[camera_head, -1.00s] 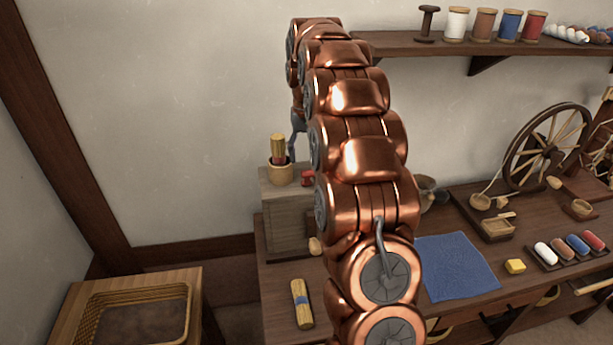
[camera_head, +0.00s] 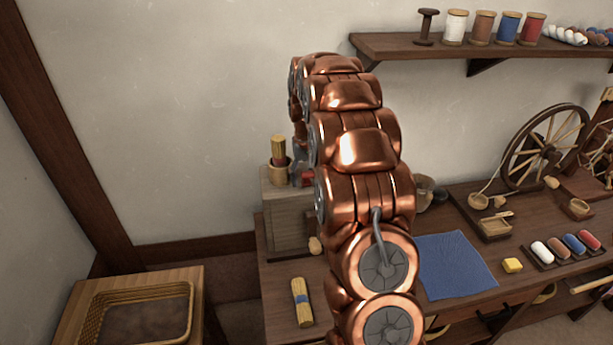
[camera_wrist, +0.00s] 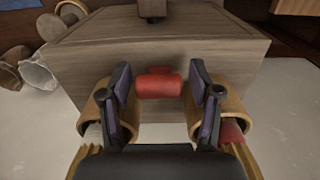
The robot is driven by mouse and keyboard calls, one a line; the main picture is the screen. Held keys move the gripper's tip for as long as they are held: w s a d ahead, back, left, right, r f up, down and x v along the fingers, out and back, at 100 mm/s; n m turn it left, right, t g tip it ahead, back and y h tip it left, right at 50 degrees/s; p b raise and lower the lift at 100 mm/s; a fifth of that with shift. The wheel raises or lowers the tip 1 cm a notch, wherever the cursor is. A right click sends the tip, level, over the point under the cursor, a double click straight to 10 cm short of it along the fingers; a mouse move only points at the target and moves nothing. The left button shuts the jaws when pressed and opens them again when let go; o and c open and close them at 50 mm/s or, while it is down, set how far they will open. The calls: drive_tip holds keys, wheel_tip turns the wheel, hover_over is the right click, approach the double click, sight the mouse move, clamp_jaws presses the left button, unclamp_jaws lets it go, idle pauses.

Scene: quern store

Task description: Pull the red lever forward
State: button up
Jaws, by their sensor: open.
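My gripper (camera_wrist: 160,80) is open, with one dark finger on each side of the lever and a gap to each. In the head view, the red lever (camera_head: 308,181) is a small red patch at the top right of the box (camera_head: 286,212), partly hidden by my arm. My gripper is mostly hidden there behind the copper arm.
A cup holding a bundle (camera_head: 278,168) stands on the box, close left of the lever. The wall is right behind. The table carries a blue cloth (camera_head: 455,265) and a straw bundle (camera_head: 301,302). A shelf with spools (camera_head: 455,48) hangs above right.

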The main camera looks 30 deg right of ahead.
drive_tip(key=c, duration=1.1)
drive_tip(key=shift+c, duration=0.2)
drive_tip(key=shift+s+a+f+t+b, duration=0.2)
drive_tip(key=shift+t+b, duration=0.3)
drive_tip(key=shift+b, duration=0.6)
drive_tip(key=shift+s+h+b, duration=0.1)
drive_tip(key=shift+h+b, duration=0.2)
drive_tip(key=shift+b, duration=0.15)
drive_tip(key=o, duration=1.1)
drive_tip(key=shift+o, duration=0.2)
drive_tip(key=shift+d, duration=0.1)
drive_tip(key=shift+r, duration=0.1)
